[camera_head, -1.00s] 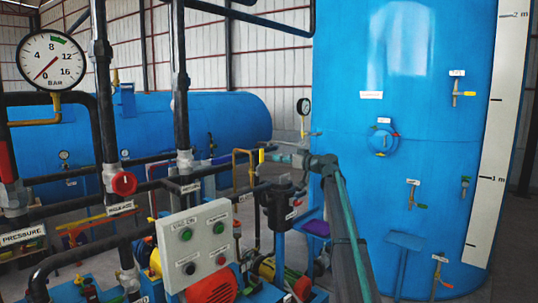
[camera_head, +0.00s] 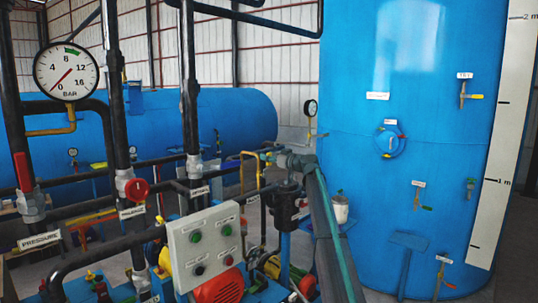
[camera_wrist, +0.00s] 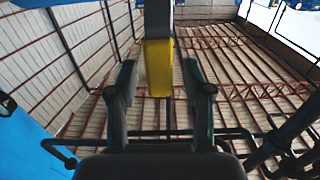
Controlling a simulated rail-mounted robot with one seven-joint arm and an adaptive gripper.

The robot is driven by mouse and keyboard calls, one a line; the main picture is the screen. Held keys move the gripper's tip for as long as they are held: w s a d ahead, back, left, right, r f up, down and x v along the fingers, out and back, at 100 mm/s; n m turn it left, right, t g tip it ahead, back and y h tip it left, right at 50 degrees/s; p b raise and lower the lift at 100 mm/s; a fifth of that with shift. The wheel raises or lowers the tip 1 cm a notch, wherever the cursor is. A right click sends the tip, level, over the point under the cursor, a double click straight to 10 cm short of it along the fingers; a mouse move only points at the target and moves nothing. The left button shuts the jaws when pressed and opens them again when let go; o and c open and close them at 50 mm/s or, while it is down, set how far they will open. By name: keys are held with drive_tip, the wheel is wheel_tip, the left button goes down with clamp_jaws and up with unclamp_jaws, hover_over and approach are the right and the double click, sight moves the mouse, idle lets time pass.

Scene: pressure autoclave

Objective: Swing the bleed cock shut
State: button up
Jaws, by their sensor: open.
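A yellow lever-like part (camera_wrist: 158,68) under a grey block is between the two fingers of my gripper (camera_wrist: 159,75) in the wrist view. The fingers are open, with a gap on each side of it. I cannot tell for sure whether this is the bleed cock's handle. In the head view my gripper (camera_head: 268,154) is near the middle, left of the tall blue tank (camera_head: 350,90), and the yellow part cannot be made out there. A small cock (camera_head: 314,135) is below the small gauge (camera_head: 311,107) on the tank's left side. Most label texts are too small to read.
A grey control box (camera_head: 205,250) and black pipes (camera_head: 110,110) with a red handwheel (camera_head: 137,189) stand to the left. A large dial gauge (camera_head: 67,72) is at upper left. Several small cocks, one yellow-handled (camera_head: 476,97), are on the tank front.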

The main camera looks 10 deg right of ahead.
drive_tip(key=shift+w+a, duration=0.1)
drive_tip(key=shift+w, duration=0.05)
clamp_jaws()
